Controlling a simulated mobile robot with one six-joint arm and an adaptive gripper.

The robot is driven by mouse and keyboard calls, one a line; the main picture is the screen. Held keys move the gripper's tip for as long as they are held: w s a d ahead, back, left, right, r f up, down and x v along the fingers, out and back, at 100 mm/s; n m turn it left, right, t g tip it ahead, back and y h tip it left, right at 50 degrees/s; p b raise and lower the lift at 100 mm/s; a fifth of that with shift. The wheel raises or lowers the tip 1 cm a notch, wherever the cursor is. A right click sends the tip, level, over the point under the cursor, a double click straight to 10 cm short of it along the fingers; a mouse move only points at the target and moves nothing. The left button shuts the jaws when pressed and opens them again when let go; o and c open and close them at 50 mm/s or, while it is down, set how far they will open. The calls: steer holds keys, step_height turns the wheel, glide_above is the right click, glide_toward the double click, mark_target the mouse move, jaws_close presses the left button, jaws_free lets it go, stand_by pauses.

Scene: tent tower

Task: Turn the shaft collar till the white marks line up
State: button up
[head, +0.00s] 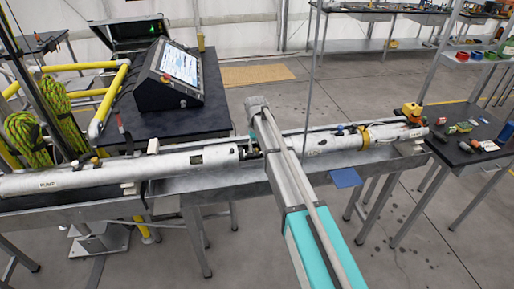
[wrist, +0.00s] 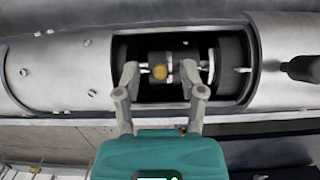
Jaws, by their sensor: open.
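In the wrist view my gripper (wrist: 160,70) is open, with one finger on each side of the shaft collar (wrist: 160,58). The collar is a dark ring on a shaft inside an open window of the silver tube (wrist: 65,72). A round brass-coloured piece (wrist: 160,72) shows on it between the fingertips. Pale marks show near it and on the shaft to its right, but I cannot tell whether they line up. I cannot tell if the fingers touch the collar. In the head view the tube (head: 205,158) lies lengthwise, and my arm covers most of the gripper and the collar.
The tube rests on a grey metal bench (head: 170,190). A console with a screen (head: 180,65) stands on a dark table behind. Yellow rails and green rope (head: 25,140) are at the left. A dark side table (head: 470,140) with small parts is at the right.

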steer(key=shift+s+d+f+t+y+b, duration=0.1)
steer(key=shift+s+f+t+y+b, duration=0.1)
steer(key=shift+s+t, duration=0.25)
steer(key=shift+s+d+f+t+y+b, duration=0.15)
steer(key=shift+s+t, duration=0.1)
steer(key=shift+t, duration=0.4)
steer(key=shift+s+d+f+t+y+b, duration=0.1)
steer(key=shift+s+f+t+y+b, duration=0.15)
steer(key=shift+t+b, duration=0.45)
steer(key=shift+s+f+t+y+b, duration=0.1)
steer(key=shift+s+f+t+b, duration=0.25)
steer(key=shift+t, duration=0.55)
steer(key=shift+w+r+p, duration=0.15)
steer(key=shift+r+p, duration=0.35)
steer(key=shift+r, duration=0.15)
steer(key=p+v, duration=1.2)
steer(key=v, duration=0.1)
steer(key=s+d+f+m+g+b, duration=0.1)
steer(key=s+d+f+b, duration=0.1)
steer(key=s+d, duration=0.3)
steer(key=s+d+f+g+b, duration=0.1)
steer(key=s+d+f+b, duration=0.1)
steer(key=s+d, duration=0.3)
steer(key=s+d+f+m+g+h+b, duration=0.1)
steer(key=s+d+f, duration=0.3)
steer(key=d, duration=0.4)
steer(key=shift+s+m+b, duration=0.3)
steer(key=shift+s+b, duration=0.55)
steer(key=shift+s, duration=0.05)
steer(key=shift+d, duration=0.15)
